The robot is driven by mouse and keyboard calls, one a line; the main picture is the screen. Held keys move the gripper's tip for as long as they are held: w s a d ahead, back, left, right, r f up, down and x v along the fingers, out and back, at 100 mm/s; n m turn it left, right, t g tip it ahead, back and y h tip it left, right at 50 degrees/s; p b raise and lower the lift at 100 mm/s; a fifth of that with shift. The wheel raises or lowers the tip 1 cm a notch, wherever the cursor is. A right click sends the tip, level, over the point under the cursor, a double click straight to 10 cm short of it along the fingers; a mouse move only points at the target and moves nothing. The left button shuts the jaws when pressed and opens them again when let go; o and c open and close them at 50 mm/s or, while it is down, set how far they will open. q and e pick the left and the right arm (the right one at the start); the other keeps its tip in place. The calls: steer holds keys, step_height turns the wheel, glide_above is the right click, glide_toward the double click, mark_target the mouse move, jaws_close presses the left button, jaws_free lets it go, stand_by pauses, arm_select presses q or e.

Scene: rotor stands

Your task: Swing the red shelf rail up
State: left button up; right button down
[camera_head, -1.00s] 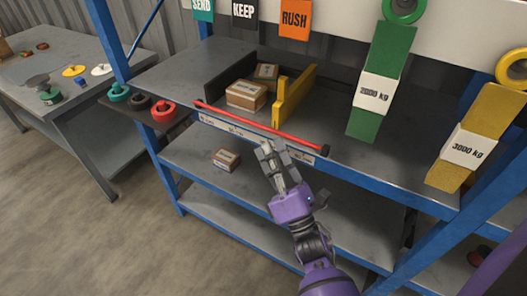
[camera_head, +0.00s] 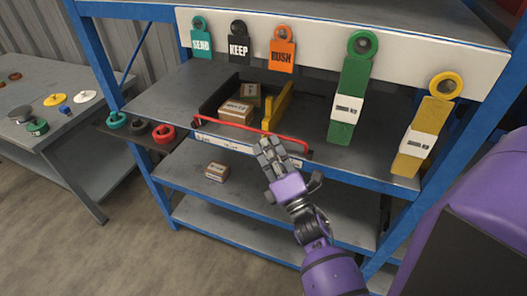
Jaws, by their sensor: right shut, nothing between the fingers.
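The red shelf rail (camera_head: 235,127) runs along the front edge of the shelf board that holds the boxes. It shows a little above the pale label strip (camera_head: 222,143), and its right end has a short bend downward. My right gripper (camera_head: 269,144) is shut and empty. Its fingertips are just in front of the rail's right half and overlap it in the picture; I cannot tell whether they touch. My left gripper is not in view.
Cardboard boxes (camera_head: 235,112) sit behind the rail beside a yellow divider (camera_head: 272,112). A green tag (camera_head: 348,90) and a yellow tag (camera_head: 433,112) hang to the right. A small box (camera_head: 216,171) lies on the shelf below. Coloured rings (camera_head: 163,132) are at left.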

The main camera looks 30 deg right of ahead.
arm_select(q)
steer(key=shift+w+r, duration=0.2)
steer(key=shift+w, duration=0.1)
arm_select(e)
steer(key=shift+w+d+r, duration=0.1)
steer(key=shift+w+r, duration=0.05)
steer(key=shift+r, duration=0.05)
stand_by(0.8)
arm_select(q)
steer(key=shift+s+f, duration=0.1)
arm_select(e)
steer(key=shift+f, duration=0.1)
stand_by(0.7)
